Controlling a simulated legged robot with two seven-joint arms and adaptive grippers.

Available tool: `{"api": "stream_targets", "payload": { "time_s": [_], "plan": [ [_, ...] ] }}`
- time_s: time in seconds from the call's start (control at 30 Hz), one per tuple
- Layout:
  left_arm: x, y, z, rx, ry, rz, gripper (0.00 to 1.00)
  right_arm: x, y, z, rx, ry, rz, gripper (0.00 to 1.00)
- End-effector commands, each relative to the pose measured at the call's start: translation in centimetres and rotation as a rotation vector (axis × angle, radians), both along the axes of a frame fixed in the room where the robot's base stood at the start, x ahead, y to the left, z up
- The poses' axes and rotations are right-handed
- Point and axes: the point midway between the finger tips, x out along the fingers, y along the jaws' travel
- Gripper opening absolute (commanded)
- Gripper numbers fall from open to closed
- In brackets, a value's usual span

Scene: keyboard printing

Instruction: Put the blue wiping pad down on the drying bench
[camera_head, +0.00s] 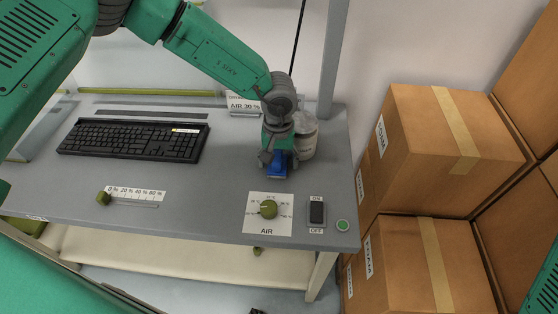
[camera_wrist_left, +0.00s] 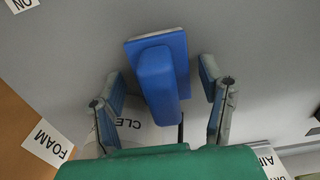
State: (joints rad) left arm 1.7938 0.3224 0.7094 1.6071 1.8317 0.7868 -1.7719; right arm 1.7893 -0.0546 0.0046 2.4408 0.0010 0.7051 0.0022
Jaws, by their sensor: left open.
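The blue wiping pad (camera_head: 278,166) rests on the grey drying bench (camera_head: 190,182), in front of a white tub. In the left wrist view the pad (camera_wrist_left: 157,75) shows its raised blue handle and a flat base with a pale underside edge. My left gripper (camera_head: 277,160) is just above and around the pad. In the left wrist view its fingers (camera_wrist_left: 163,105) stand apart on both sides of the handle, with gaps, so it is open. My right gripper is not in view.
A white tub (camera_head: 306,136) stands close behind the gripper. A black keyboard (camera_head: 132,139) lies at the left. An air dial (camera_head: 268,209), a switch (camera_head: 317,212) and a slider (camera_head: 104,198) line the front. Cardboard boxes (camera_head: 440,150) are stacked right of the bench.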

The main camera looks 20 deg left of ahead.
Motion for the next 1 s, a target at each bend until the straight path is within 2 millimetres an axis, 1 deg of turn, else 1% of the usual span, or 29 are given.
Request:
{"api": "stream_targets", "payload": {
  "time_s": [0.17, 0.4, 0.53, 0.7, 1.0],
  "plan": [
    [0.1, 0.0, 2.8, -0.002, -0.004, 0.001, 0.63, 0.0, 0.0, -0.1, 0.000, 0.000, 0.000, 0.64],
    [0.1, 0.0, 8.0, -0.002, -0.003, 0.001, 0.63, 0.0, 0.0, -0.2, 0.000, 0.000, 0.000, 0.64],
    [0.1, 0.1, 10.1, -0.001, -0.002, 0.000, 0.63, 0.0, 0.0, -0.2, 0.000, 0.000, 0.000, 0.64],
    [0.0, 0.0, 11.5, -0.001, 0.001, -0.001, 0.63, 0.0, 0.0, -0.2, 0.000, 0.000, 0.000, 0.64],
    [0.0, 0.0, 11.8, -0.001, 0.000, -0.001, 0.63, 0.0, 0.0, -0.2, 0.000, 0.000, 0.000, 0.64]
  ]
}}
